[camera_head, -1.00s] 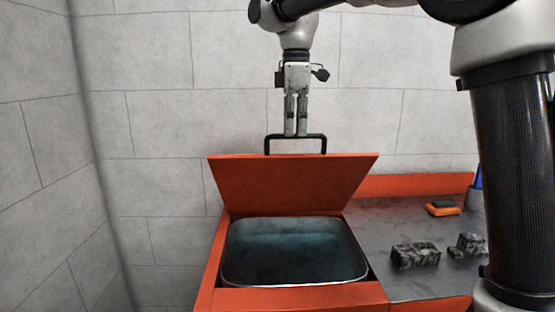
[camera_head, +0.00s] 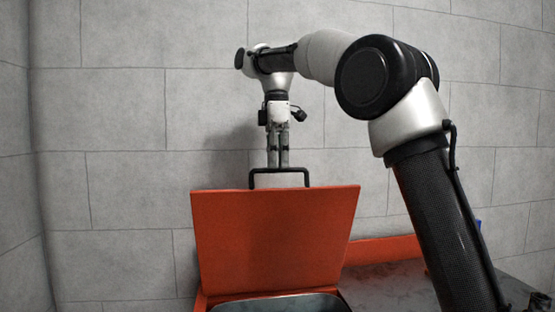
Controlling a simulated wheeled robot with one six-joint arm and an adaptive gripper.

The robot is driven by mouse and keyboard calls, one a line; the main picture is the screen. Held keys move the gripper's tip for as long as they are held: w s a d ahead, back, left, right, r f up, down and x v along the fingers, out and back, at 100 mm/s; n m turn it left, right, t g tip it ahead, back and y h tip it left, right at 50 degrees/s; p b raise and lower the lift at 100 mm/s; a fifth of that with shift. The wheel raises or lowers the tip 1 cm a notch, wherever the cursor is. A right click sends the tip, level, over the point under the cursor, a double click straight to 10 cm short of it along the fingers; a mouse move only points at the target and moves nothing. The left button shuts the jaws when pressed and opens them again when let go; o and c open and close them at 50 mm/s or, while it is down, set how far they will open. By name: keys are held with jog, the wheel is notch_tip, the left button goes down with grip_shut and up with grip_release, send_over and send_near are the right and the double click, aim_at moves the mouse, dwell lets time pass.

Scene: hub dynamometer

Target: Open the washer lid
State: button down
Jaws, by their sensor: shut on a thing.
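The orange washer lid (camera_head: 275,240) stands raised, close to upright, at the back of the washer. Its black handle (camera_head: 251,180) sticks up from the lid's top edge. My gripper (camera_head: 278,166) points down from above, shut on the middle of the handle's bar. The washer basin (camera_head: 275,304) shows only as a strip of its rim below the lid, at the bottom edge of the picture. The inside of the basin is mostly out of view.
A grey tiled wall (camera_head: 110,130) stands behind the lid. To the right is a grey worktop (camera_head: 390,282) with an orange back edge (camera_head: 385,250). A dark part (camera_head: 540,302) lies at the lower right corner. My arm covers part of the worktop.

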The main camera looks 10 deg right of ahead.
jog(key=shift+w+f, duration=0.2)
jog(key=shift+f, duration=0.3)
jog(key=shift+w+f, duration=0.15)
jog(key=shift+f, duration=0.3)
jog(key=c, duration=1.2)
grip_release()
jog(key=shift+w+d+f, duration=0.15)
jog(key=shift+w+f, duration=0.05)
jog(key=shift+w, duration=0.1)
jog(key=shift+c, duration=1.4)
jog(key=shift+r, duration=0.1)
jog(key=shift+s+r, duration=0.1)
